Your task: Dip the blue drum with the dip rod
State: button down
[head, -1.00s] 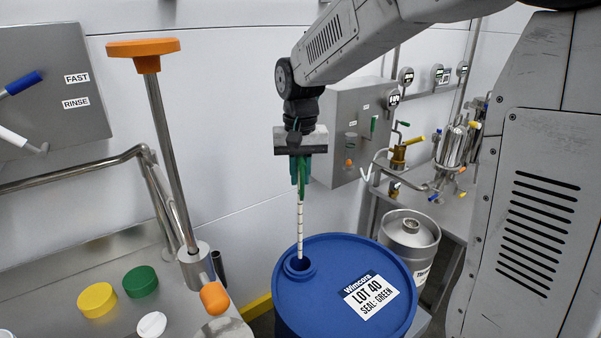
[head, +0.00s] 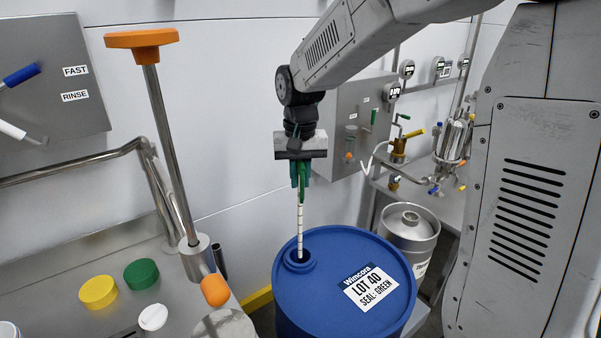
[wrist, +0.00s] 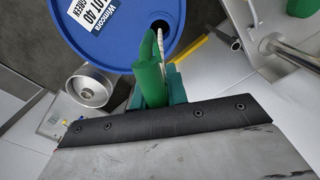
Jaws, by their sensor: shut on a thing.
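The blue drum (head: 318,290) stands upright on the floor, with a white label reading "LOT 40 SEAL: GREEN" on its lid and an open bung hole at the lid's back left. My gripper (head: 300,176) is above that hole, shut on the green handle of the dip rod (head: 300,220). The rod is pale with dark marks and hangs upright. Its lower end is at the bung opening; I cannot tell how deep it reaches. The wrist view shows the green handle (wrist: 149,75) between the jaws and the drum (wrist: 120,45) beyond it.
Yellow (head: 98,291) and green (head: 141,274) caps and a white cap (head: 153,317) lie on the steel bench at left. An orange-handled T-bar (head: 165,140) rises there. A steel keg (head: 409,235) stands behind the drum. A grey control box (head: 355,125) is on the wall.

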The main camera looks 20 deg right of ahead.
jog(key=shift+f, duration=2.1)
dwell(0.3)
send_over(300, 227)
jog(key=shift+w+d+f, duration=0.1)
jog(key=shift+f, duration=1.2)
jog(key=shift+w+f, duration=0.1)
jog(key=shift+f, duration=1.4)
jog(key=shift+f, duration=2.75)
